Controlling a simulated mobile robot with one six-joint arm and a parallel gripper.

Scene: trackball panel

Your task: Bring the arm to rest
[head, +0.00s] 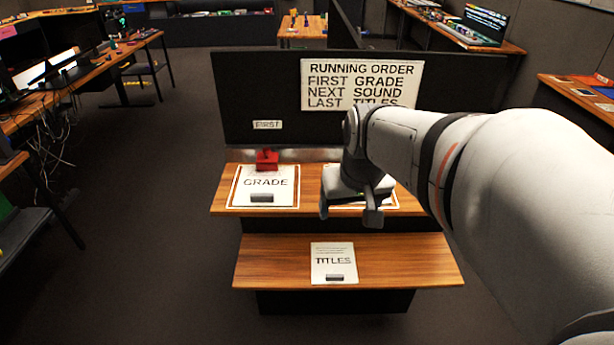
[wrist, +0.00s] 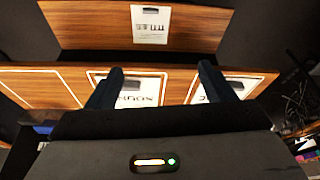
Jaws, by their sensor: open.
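My gripper (head: 348,208) is open and empty, in front of the right part of the upper wooden shelf (head: 312,188). In the head view it covers most of a card in an orange-edged frame. The wrist view shows both fingers apart (wrist: 160,82), with the shelves beyond them and nothing between the tips. That view shows the partly covered card as the SOUND card (wrist: 130,86). My arm reaches in from the right. The GRADE card (head: 265,183) lies on the upper shelf at left, in an orange-edged frame, with a grey block (head: 262,198) on it.
The TITLES card (head: 332,262) lies on the lower wooden shelf (head: 400,262). A red block (head: 267,160) stands behind the GRADE card, below a FIRST label (head: 268,125). A RUNNING ORDER sign (head: 361,84) is on the dark panel (head: 240,90). Floor at left is clear.

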